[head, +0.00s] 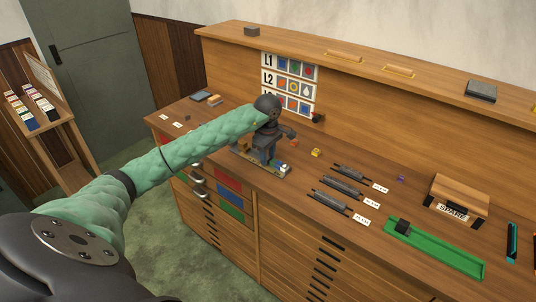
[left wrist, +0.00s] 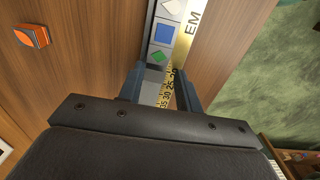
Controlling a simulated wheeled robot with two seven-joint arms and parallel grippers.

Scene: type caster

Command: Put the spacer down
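My left gripper (head: 267,158) is over a brass-edged composing stick (head: 244,157) on the bench. In the left wrist view its two dark fingers (left wrist: 160,88) stand apart on either side of the stick's numbered scale (left wrist: 168,88). No piece visibly spans the gap between them. Pale tiles lie in the stick beyond the fingertips, one with a blue square (left wrist: 163,35) and one with a green diamond (left wrist: 157,56). A pale grey area shows between the fingers; I cannot tell whether it is the spacer or the stick's bed. My right gripper is not in view.
An orange block (left wrist: 31,36) lies beside the stick. A yellow block (head: 316,152), dark racks (head: 340,186), a green tray (head: 440,250) and a wooden box marked SPARE (head: 462,193) stand to the right. A picture chart (head: 289,83) is behind.

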